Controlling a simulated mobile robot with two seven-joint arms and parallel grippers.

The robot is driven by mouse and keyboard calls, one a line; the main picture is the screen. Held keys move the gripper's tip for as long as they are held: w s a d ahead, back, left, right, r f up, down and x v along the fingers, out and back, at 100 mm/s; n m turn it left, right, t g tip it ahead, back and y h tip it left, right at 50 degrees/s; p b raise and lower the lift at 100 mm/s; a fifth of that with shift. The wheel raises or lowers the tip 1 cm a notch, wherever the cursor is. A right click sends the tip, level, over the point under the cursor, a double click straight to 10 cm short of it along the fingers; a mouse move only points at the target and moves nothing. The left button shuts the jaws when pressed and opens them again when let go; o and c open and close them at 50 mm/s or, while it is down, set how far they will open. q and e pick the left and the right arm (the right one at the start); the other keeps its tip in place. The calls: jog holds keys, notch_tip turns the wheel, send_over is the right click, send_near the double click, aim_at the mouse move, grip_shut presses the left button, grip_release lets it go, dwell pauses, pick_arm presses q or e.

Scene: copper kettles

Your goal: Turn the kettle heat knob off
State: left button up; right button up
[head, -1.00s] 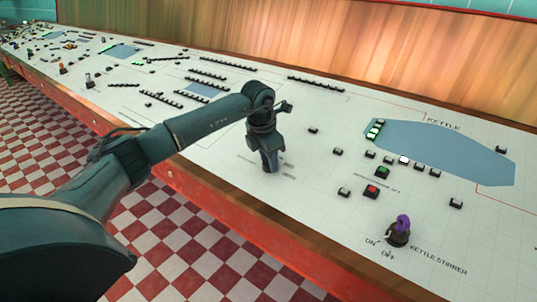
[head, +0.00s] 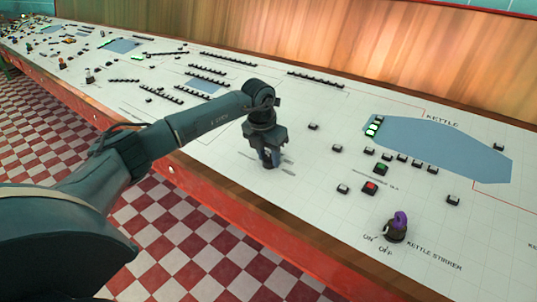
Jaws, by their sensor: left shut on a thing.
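My left gripper (head: 269,158) points down at the white control panel (head: 325,215), left of the kettle diagram. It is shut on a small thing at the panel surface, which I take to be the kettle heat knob. The fingers hide nearly all of it, and its pointer and setting cannot be read. Faint label marks lie on the panel beside the fingers. A separate dark knob with a purple top, the kettle stirrer knob (head: 397,228), stands apart to the right, with ON and OFF marks. My right gripper is not in view.
A blue-grey kettle diagram (head: 440,150) lies at the right. A red button (head: 370,187), a green button (head: 381,168) and several small buttons sit between it and my gripper. The panel's wooden front edge (head: 260,205) runs below; a wooden wall (head: 370,60) stands behind.

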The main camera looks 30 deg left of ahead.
pick_arm(q)
jog(key=o, duration=1)
jog(key=shift+c, duration=0.2)
notch_tip(320, 180, up, 13)
jog(key=s, duration=0.2)
jog(key=shift+s, duration=0.35)
jog(key=shift+a, duration=0.1)
